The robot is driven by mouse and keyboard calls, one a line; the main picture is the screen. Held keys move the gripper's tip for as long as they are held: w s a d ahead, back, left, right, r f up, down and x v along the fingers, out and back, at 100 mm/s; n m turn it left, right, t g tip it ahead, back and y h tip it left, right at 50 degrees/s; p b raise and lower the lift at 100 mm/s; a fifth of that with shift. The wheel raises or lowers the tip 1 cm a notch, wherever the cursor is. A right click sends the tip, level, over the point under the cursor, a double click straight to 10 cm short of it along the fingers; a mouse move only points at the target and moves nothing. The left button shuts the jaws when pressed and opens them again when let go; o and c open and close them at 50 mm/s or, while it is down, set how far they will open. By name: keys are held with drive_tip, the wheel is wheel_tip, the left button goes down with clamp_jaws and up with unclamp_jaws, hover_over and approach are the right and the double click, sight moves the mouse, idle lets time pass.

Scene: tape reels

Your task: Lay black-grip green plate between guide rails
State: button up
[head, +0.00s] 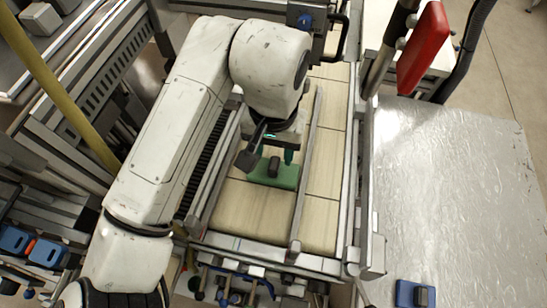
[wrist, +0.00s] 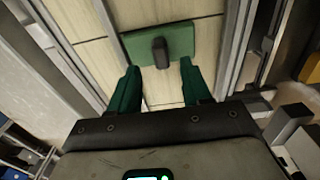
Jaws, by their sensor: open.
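The green plate (head: 287,177) with its black grip (head: 274,166) lies flat on the pale belt (head: 250,208), between the left guide rail (head: 212,165) and the right guide rail (head: 307,165). My gripper (head: 270,157) is over the plate's far side, partly hidden by my wrist. In the wrist view the plate (wrist: 183,40) shows whole, with the grip (wrist: 160,52) upright on it. My gripper (wrist: 159,70) is open there, its two green fingers apart, pointing toward the plate with the grip lined up between them. Nothing is held, and the fingers look clear of the grip.
A foil-like silver table (head: 455,180) stands at the right, mostly bare, with a blue plate with a dark grip (head: 415,294) at its near edge. A red handle (head: 423,47) and a yellow pole (head: 60,85) stand nearby.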

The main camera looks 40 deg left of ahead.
sight(274, 165)
wheel_tip(274, 165, up, 8)
drive_tip(key=shift+f, duration=0.15)
idle(0.3)
